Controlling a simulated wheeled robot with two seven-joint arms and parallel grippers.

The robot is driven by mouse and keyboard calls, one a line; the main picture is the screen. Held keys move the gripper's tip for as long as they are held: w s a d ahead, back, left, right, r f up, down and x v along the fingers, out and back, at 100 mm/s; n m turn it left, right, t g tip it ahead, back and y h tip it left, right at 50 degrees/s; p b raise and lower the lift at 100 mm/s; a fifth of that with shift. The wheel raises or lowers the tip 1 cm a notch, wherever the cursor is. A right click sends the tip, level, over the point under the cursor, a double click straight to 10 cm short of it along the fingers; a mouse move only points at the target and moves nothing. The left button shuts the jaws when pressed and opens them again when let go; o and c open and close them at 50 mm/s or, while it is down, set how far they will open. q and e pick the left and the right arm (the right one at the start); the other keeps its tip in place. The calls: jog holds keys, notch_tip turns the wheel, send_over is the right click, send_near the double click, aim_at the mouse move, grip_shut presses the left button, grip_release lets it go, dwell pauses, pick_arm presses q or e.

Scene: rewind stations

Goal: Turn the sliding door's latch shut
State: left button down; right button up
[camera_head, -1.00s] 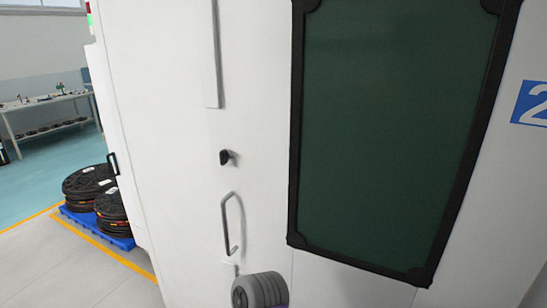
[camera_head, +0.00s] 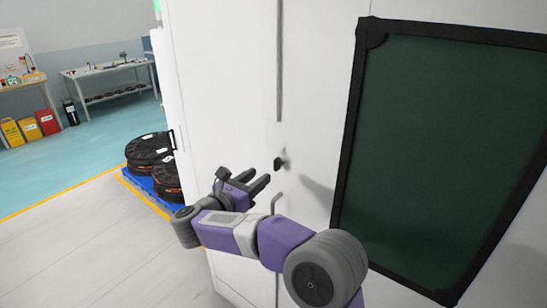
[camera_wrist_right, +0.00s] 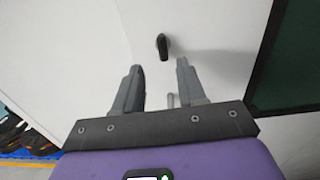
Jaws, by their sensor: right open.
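The small black latch knob (camera_head: 279,163) sits on the white sliding door (camera_head: 235,110), left of the dark window. In the right wrist view the latch (camera_wrist_right: 162,46) appears a little beyond the fingertips, between them and untouched, its body hanging roughly downward. My right gripper (camera_head: 262,184) is open and empty, just below and left of the latch in the head view; its two fingers (camera_wrist_right: 156,75) also show in the wrist view. The door's handle (camera_head: 276,203) is below the latch, mostly hidden behind my right arm. My left gripper is not in view.
A dark green window with a black frame (camera_head: 350,130) fills the right side of the door. Black reels (camera_head: 150,150) on a blue pallet stand on the floor at left. Workbenches (camera_head: 110,68) and coloured bins (camera_head: 30,128) are farther back.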

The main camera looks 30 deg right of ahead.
aim_at(275, 165)
jog(key=shift+m, duration=0.3)
jog(key=p+x, duration=0.1)
jog(key=x, duration=0.6)
jog(key=shift+d+r, duration=0.2)
jog(key=shift+d, duration=0.1)
jog(key=shift+s, duration=0.1)
grip_shut()
